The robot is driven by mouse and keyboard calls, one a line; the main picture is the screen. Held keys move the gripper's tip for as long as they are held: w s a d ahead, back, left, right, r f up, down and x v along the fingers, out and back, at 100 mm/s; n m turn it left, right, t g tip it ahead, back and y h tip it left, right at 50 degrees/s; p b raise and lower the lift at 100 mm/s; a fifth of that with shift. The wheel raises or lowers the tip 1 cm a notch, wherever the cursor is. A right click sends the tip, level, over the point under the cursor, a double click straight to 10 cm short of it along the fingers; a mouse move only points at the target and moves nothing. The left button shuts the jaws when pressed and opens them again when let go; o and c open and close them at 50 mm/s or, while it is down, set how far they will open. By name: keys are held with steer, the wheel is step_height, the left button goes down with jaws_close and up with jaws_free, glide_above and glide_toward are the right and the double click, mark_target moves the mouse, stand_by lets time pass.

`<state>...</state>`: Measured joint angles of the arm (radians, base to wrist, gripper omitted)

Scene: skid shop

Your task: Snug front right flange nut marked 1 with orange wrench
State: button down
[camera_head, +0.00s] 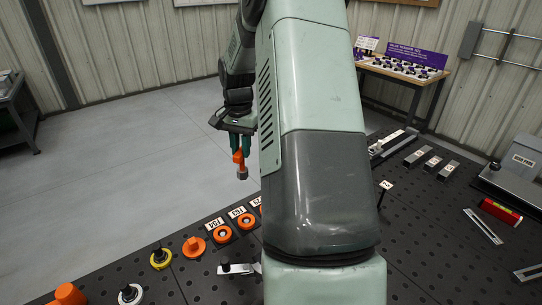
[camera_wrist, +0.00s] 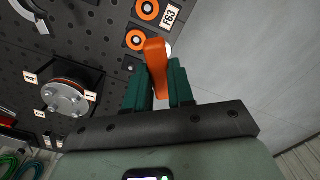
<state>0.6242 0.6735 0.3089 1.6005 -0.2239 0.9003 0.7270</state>
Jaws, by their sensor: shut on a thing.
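My gripper (camera_head: 240,142) hangs beyond the table's left edge in the head view, over the floor. It is shut on the orange wrench (camera_head: 238,157), which points down and ends in a grey socket (camera_head: 242,173). In the wrist view the orange wrench (camera_wrist: 156,62) sits between the green fingers (camera_wrist: 159,88). A round silver flange (camera_wrist: 68,98) with several nuts stands on the table at left in the wrist view, apart from the wrench. Small white tags surround it; their marks are too small to read surely. My arm hides the flange in the head view.
Orange round holders (camera_head: 222,234) with tags line the near left edge of the perforated table (camera_head: 420,240). An orange knob (camera_head: 194,246) and a yellow ring (camera_head: 160,258) stand beside them. A red level (camera_head: 501,211) and metal bars lie at right.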

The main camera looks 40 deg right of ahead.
steer(key=s+a+r+n, duration=0.4)
steer(key=a+r+n, duration=0.4)
steer(key=a, duration=0.6)
steer(key=s+d+f+m, duration=0.15)
steer(key=d+m, duration=0.85)
steer(key=d, duration=1.1)
steer(key=s+d+f+m, duration=0.1)
steer(key=s+d+f, duration=0.3)
steer(key=d, duration=0.5)
steer(key=s+d+f+m, duration=0.1)
steer(key=s+d+f, duration=0.3)
steer(key=d, duration=0.5)
steer(key=shift+s+d+f+m, duration=0.25)
steer(key=shift+s+m, duration=0.05)
steer(key=shift+s, duration=0.35)
steer(key=n, duration=0.6)
